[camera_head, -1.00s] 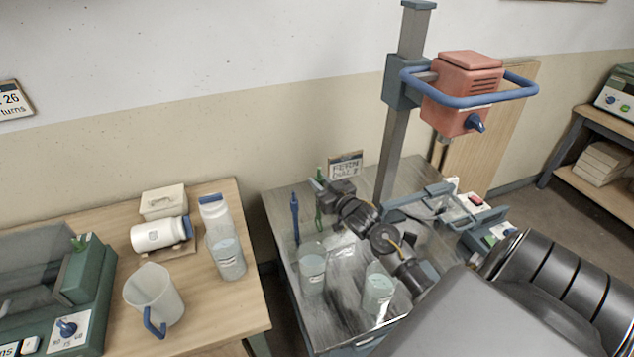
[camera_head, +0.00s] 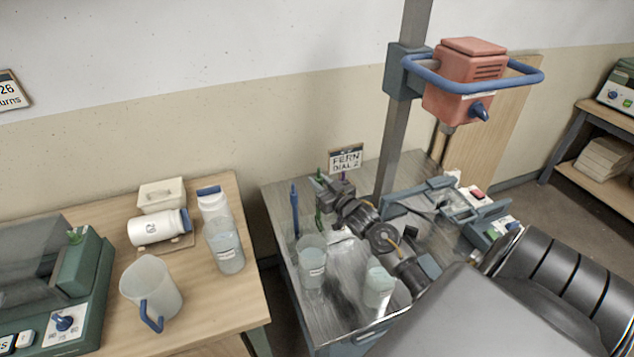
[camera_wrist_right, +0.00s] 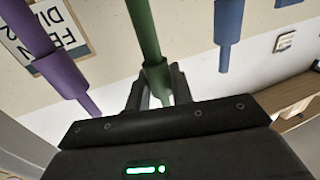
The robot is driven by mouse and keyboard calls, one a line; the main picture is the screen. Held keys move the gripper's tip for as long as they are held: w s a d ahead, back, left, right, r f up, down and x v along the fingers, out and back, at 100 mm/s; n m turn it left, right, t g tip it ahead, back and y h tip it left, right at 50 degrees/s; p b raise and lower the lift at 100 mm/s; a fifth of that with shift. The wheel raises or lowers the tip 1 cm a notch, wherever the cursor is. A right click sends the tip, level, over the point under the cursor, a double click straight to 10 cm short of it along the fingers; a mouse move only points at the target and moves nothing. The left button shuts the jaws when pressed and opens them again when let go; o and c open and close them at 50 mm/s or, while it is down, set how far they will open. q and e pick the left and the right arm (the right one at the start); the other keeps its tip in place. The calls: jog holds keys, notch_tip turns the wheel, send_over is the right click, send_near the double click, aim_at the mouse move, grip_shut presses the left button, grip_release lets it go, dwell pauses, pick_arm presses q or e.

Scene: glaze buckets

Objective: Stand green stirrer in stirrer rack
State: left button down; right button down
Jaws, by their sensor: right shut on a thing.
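The green stirrer (camera_wrist_right: 146,35) is between the fingers of my right gripper (camera_wrist_right: 157,90), which is shut on it. In the head view the green stirrer (camera_head: 319,221) is upright, partly hidden by my right gripper (camera_head: 327,191) at the back left of the metal table. A blue stirrer (camera_head: 295,212) stands to its left; it also shows in the wrist view (camera_wrist_right: 228,22). A purple stirrer (camera_wrist_right: 60,72) is on the other side of the green one, mostly hidden in the head view. I cannot make out the stirrer rack clearly. My left gripper is not in view.
Two clear containers (camera_head: 312,262) (camera_head: 379,287) stand on the front of the metal table (camera_head: 345,275). A red mixer head (camera_head: 465,80) on a post rises behind my arm. A sign (camera_head: 346,158) stands at the back. A wooden table (camera_head: 205,300) with a jug is at left.

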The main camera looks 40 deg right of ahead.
jog(key=shift+f+b, duration=1)
jog(key=shift+f, duration=0.55)
jog(key=c, duration=1.1)
grip_release()
jog(key=shift+c, duration=0.2)
jog(key=s+b, duration=0.2)
jog(key=s, duration=0.9)
jog(key=shift+a, duration=0.4)
jog(key=shift+w, duration=0.1)
